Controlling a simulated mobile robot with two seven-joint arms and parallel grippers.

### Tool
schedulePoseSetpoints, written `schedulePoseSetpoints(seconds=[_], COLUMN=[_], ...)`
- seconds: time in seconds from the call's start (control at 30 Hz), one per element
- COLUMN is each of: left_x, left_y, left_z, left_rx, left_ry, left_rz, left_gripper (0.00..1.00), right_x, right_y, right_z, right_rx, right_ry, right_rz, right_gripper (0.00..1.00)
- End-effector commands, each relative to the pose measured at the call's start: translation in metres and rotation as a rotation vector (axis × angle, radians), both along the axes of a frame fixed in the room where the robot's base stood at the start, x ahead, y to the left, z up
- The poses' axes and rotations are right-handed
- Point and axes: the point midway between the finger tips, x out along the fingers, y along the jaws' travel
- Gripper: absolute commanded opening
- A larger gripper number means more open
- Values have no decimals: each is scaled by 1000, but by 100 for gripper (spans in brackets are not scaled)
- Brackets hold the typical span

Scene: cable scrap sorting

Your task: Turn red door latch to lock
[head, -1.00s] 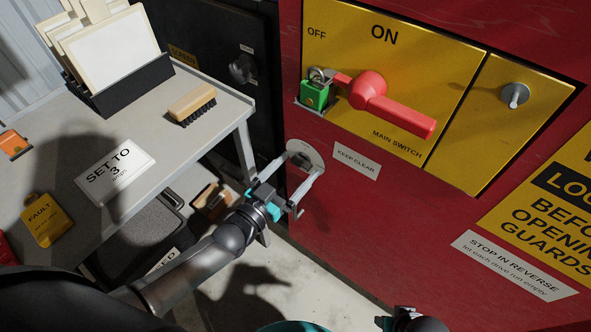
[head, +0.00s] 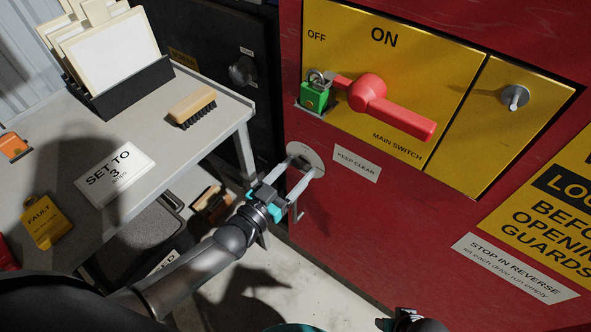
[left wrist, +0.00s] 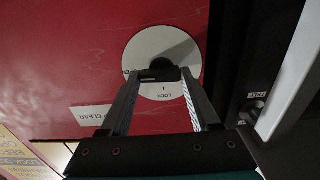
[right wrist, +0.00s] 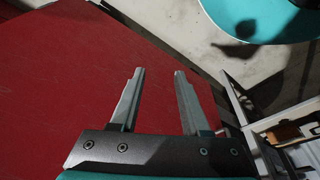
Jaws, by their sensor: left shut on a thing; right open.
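On the red door (head: 345,225) is a round white disc (head: 299,150), low and left of the main switch. In the left wrist view the disc (left wrist: 150,45) carries a "LOCK" label and a small dark latch (left wrist: 158,74) at its middle. My left gripper (head: 301,172) is at the disc, shut on the latch with a fingertip at each side. Its fingers partly hide the disc and the latch in the head view. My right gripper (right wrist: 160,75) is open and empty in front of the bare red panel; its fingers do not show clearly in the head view.
Above the disc, a yellow switch plate (head: 450,80) has a red handle (head: 400,115) and a green padlock (head: 314,96). A "KEEP CLEAR" label (head: 357,162) is just right of the disc. A grey table (head: 150,190) with a brush (head: 192,106) stands at left.

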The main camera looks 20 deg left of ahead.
Motion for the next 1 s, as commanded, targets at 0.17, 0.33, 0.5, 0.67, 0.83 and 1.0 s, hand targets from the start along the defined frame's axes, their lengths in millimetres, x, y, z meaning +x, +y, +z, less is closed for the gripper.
schedulePoseSetpoints(seconds=[0.17,0.33,0.5,0.67,0.83,1.0], left_x=[0,0,0,0,0,0], left_y=[0,0,0,0,1,1], left_z=[0,0,0,0,1,1], left_rx=[0,-16,-72,-173,-316,-467], left_ry=[1,7,27,66,116,172], left_rz=[0,0,-1,-1,-1,-1], left_gripper=[7,7,7,7,7,7], right_x=[0,0,-2,-7,-8,-9], right_y=[0,0,0,-2,-3,-3], right_z=[0,0,-1,-6,-11,-15], right_rx=[0,0,-1,-3,-5,-6], right_ry=[0,0,3,18,19,20], right_rz=[0,0,0,0,0,0], right_gripper=[46,46,46,46,46,46])
